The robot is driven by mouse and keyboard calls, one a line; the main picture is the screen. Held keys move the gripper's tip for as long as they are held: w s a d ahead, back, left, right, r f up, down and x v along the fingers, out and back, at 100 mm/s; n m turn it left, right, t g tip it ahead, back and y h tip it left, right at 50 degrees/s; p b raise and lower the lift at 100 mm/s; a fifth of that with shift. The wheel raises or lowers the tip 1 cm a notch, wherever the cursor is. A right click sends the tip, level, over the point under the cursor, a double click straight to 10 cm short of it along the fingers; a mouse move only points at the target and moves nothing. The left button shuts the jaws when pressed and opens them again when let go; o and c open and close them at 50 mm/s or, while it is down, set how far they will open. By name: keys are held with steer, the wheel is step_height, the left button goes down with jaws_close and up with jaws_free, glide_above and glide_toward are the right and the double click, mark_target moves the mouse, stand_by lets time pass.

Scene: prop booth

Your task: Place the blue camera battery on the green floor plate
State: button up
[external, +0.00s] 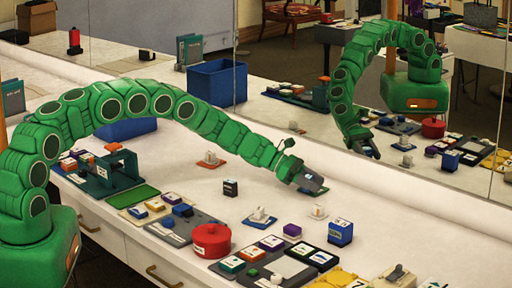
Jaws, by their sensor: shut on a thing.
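My gripper (312,184) is low over the white counter right of centre, its fingers shut on a small, mostly hidden thing that looks blue; I take it to be the blue camera battery. A dark blue-green flat edge (318,192) shows just under the fingers. I cannot tell whether it is a plate or whether the held thing touches it. A bright green flat plate (133,195) lies at the left of the counter, well away from my gripper. A blue block (182,210) lies on a grey tray near it.
A red lidded pot (212,240), a black box (230,187) and a blue box (340,232) stand on the counter (390,215). A mirror behind reflects the scene. Counter right of my gripper is clear.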

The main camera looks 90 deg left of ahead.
steer(key=o, duration=1.1)
steer(key=shift+s+a+r, duration=0.1)
steer(key=shift+s+r, duration=0.05)
steer(key=shift+s, duration=0.05)
steer(key=v, duration=1.1)
steer(key=shift+s+a+r, duration=0.1)
steer(key=shift+s, duration=0.1)
